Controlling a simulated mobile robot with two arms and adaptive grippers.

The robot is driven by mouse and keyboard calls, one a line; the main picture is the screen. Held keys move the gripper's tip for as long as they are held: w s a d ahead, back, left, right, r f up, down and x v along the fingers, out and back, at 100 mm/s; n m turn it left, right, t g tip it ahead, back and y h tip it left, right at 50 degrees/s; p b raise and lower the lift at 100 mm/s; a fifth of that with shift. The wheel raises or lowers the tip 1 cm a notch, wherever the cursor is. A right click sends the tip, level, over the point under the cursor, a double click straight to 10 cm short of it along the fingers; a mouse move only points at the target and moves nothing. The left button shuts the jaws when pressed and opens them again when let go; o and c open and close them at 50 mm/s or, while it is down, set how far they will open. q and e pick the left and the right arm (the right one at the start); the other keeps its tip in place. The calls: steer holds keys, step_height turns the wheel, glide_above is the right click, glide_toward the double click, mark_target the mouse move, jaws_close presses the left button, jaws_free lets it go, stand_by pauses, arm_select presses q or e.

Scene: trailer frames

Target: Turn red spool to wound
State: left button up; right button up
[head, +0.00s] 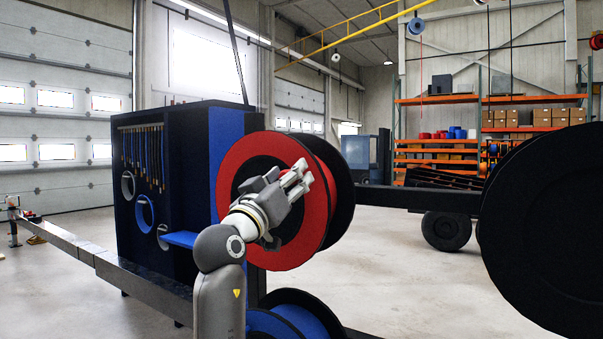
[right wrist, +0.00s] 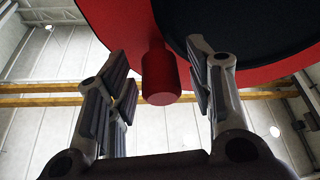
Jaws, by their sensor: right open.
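The red spool (head: 240,165) stands upright on edge at the middle of the head view, with a red outer disc, a black centre and a black disc behind it. My right gripper (head: 303,176) is in front of the spool's face, on its right part, and hides some of it. In the right wrist view, the red spool (right wrist: 112,22) fills the top, and a short red handle (right wrist: 158,78) sticks out from it. The handle shows between the fingers of my open right gripper (right wrist: 160,85), with gaps on both sides. My left gripper is in neither view.
A blue spool (head: 292,322) sits below the red one. A dark cabinet with a blue side (head: 226,160) and a blue shelf (head: 182,239) stands left. A large black disc (head: 545,225) fills the right edge. Open floor (head: 420,285) lies between.

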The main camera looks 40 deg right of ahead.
steer(key=shift+w+d+r, duration=0.1)
steer(key=shift+w+d, duration=0.1)
steer(key=shift+d, duration=0.05)
steer(key=shift+a, duration=0.1)
steer(key=shift+a+r, duration=0.1)
steer(key=shift+s, duration=0.1)
steer(key=shift+c, duration=1.2)
jaws_close()
